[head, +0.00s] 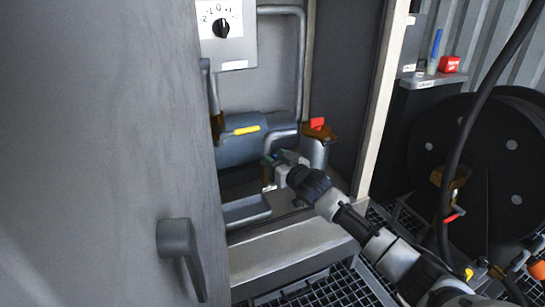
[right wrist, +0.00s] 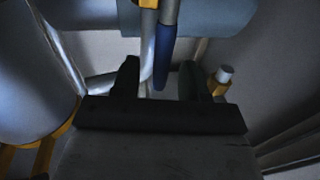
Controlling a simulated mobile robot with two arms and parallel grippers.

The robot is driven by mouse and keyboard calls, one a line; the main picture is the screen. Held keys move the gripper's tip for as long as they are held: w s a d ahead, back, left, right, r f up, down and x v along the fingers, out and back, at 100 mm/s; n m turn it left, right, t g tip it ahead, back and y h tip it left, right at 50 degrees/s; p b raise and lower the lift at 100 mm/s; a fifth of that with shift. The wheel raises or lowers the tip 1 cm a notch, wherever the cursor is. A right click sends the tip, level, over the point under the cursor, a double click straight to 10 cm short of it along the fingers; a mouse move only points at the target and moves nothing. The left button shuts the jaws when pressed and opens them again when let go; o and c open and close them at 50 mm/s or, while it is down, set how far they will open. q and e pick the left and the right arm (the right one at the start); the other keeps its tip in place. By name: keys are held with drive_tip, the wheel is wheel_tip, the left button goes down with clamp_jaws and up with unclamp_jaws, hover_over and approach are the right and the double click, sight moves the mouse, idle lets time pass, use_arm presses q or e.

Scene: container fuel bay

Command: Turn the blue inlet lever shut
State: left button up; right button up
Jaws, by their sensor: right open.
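The blue inlet lever (right wrist: 164,52) shows in the right wrist view as a blue-sleeved handle hanging from the top, with its lower end between my fingers. My right gripper (right wrist: 161,80) is open, with one dark finger on each side of the handle. I cannot tell whether either finger touches it. In the head view my right gripper (head: 279,160) reaches into the cabinet, below and right of the blue-grey cylinder (head: 238,152). The blue lever cannot be made out clearly there. My left gripper is not in view.
A yellow lever (head: 247,130) lies across the cylinder, and a red handle (head: 317,124) sits on a brass fitting to the right. A dial panel (head: 225,35) hangs above. The grey cabinet door (head: 110,150) fills the left. A black hose reel (head: 490,160) stands at right.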

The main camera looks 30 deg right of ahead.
drive_tip(key=shift+w, duration=0.15)
drive_tip(key=shift+c, duration=0.2)
clamp_jaws()
drive_tip(key=shift+a, duration=0.1)
